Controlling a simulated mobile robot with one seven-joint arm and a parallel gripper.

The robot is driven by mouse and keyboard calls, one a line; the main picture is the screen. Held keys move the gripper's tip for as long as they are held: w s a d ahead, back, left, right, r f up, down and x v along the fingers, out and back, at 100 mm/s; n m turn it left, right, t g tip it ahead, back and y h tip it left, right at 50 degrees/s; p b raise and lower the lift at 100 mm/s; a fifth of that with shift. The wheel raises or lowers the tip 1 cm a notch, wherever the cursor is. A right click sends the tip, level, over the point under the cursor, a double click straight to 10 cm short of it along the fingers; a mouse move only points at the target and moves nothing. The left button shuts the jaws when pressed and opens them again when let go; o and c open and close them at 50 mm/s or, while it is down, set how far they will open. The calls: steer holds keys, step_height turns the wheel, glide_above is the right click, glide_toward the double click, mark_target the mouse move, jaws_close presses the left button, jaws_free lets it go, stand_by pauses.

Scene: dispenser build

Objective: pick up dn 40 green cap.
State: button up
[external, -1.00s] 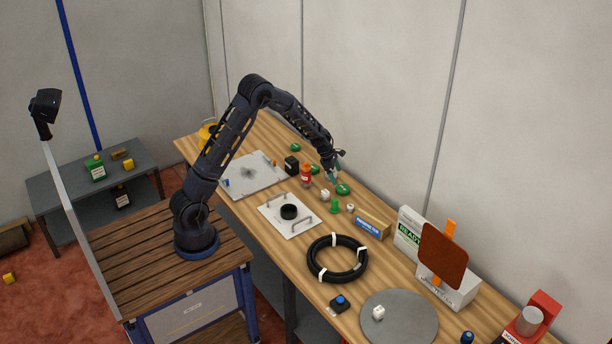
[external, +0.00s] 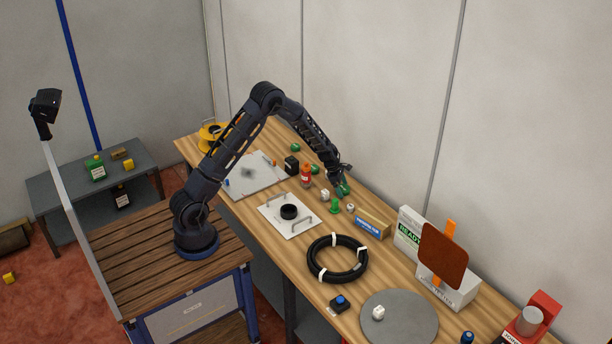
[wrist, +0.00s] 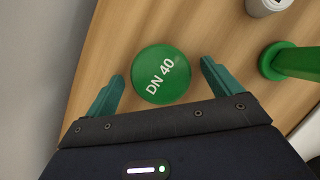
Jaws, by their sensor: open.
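The DN 40 green cap (wrist: 160,74) is a round green disc with white "DN 40" lettering, lying flat on the wooden table in the wrist view. My gripper (wrist: 163,78) is open, with one teal finger on each side of the cap and gaps between the fingers and its edge. In the external view my gripper (external: 342,190) is low over the table at the cap's place and largely hides the cap. Whether the fingertips touch the table cannot be told.
A green flanged part (external: 335,206) and small white pieces (external: 325,194) stand close by. A red bottle (external: 306,176), a black block (external: 291,165) and other green caps (external: 295,147) lie further back. A cardboard box (external: 374,225) and black hose coil (external: 338,259) are nearer the camera.

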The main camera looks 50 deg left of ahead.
steer(key=c, duration=1.1)
steer(key=shift+o, duration=0.2)
